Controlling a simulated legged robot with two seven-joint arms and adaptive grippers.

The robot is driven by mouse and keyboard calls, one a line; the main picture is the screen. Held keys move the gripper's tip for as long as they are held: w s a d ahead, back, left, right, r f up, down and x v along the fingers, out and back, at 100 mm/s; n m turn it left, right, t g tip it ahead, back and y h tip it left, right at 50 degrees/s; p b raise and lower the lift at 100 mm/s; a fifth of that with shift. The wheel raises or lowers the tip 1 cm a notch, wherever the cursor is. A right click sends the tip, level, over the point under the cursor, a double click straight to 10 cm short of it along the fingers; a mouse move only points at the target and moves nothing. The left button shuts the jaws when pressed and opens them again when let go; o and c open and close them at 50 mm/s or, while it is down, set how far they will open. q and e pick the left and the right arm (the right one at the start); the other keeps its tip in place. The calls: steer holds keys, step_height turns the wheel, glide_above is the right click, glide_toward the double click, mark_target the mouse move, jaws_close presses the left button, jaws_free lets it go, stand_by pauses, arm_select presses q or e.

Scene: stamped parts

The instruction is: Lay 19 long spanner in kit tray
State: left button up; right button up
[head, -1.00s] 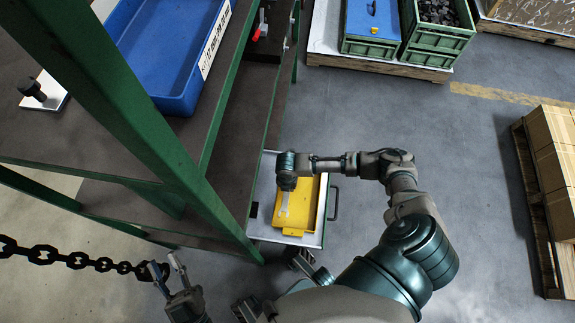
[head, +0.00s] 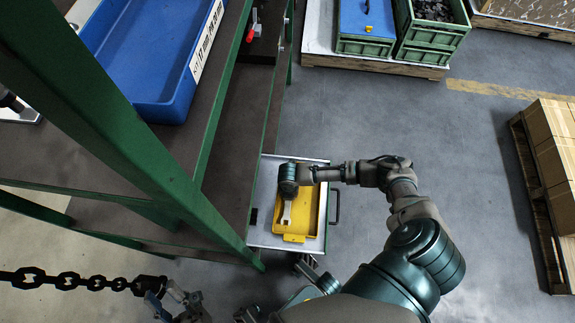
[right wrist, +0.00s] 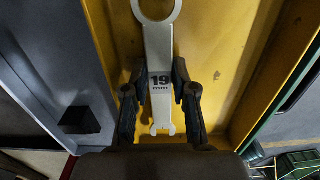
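The long spanner (right wrist: 160,62), pale metal and marked 19 mm, lies lengthwise over the yellow kit tray (head: 312,222). Its ring end is at the top of the right wrist view and its open jaw at the bottom. My right gripper (right wrist: 161,72) has its dark fingers close along both sides of the shank and appears shut on it. In the head view my right wrist covers part of the spanner (head: 287,212). I cannot tell whether the spanner touches the tray floor. My left gripper (head: 163,293) is open and empty at the lower left.
The yellow tray sits on a pale handled drawer or cart (head: 318,244) beside the green-framed bench (head: 205,215). A black chain (head: 65,281) hangs close to my left gripper. A blue bin (head: 155,60) is on the bench. Open floor lies to the right, before cartons (head: 553,145).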

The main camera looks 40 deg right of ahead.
steer(key=o, duration=0.4)
steer(key=shift+d+f, duration=0.1)
steer(key=shift+d, duration=0.15)
steer(key=shift+d+f, duration=0.15)
steer(key=shift+d, duration=0.1)
steer(key=shift+a+r, duration=0.25)
steer(key=shift+r, duration=0.45)
steer(key=shift+a+r, duration=0.25)
steer(key=shift+r, duration=0.4)
steer(key=shift+d+r, duration=0.15)
steer(key=shift+r, duration=2.2)
steer(key=shift+d+r, duration=0.1)
steer(key=shift+r, duration=2.2)
steer(key=shift+d, duration=0.1)
